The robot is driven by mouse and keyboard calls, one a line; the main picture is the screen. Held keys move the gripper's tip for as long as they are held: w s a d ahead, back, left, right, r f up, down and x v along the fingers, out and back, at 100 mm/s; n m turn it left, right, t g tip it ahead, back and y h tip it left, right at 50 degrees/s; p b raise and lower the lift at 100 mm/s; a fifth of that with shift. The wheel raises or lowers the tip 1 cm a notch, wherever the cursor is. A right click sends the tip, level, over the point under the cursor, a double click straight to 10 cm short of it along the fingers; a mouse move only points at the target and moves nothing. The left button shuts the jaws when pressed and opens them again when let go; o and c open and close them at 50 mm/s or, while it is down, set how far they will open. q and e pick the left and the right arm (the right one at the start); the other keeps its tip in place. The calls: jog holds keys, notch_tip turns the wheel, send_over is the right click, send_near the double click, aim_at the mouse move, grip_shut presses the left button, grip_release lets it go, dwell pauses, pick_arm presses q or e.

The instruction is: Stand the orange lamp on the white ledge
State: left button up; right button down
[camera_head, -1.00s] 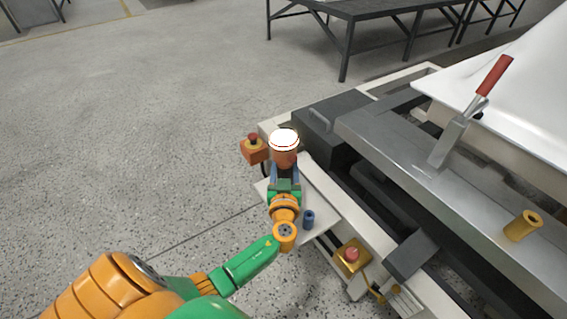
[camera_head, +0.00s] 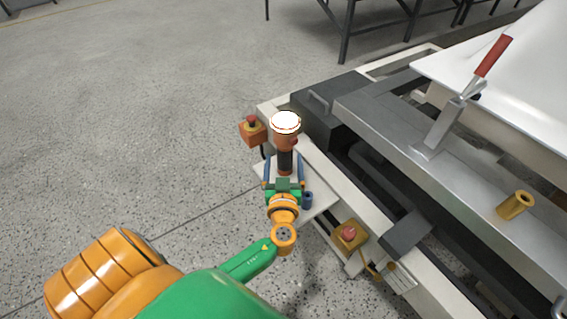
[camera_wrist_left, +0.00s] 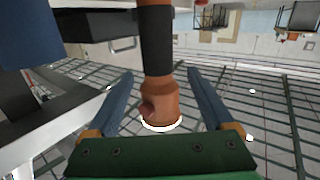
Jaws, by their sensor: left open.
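The orange lamp (camera_head: 287,138) stands upright on the white ledge (camera_head: 322,197), its round top glowing white and its lower shaft black. My left gripper (camera_head: 284,164) is open, with one blue finger on each side of the lamp's black shaft and visible gaps between. In the left wrist view, the lamp (camera_wrist_left: 160,100) appears upside down between the spread fingers of my left gripper (camera_wrist_left: 160,75). The lamp's foot is largely hidden by the gripper in the head view. My right gripper is not in view.
A small blue cylinder (camera_head: 307,200) stands on the ledge close to the right of my gripper. A red-button box (camera_head: 252,130) is left of the lamp, and a yellow one (camera_head: 348,236) is at lower right. Open floor (camera_head: 130,130) lies to the left.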

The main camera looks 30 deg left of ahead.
pick_arm(q)
jog(key=v, duration=0.6)
jog(key=shift+s+d, duration=0.15)
jog(key=shift+s, duration=0.2)
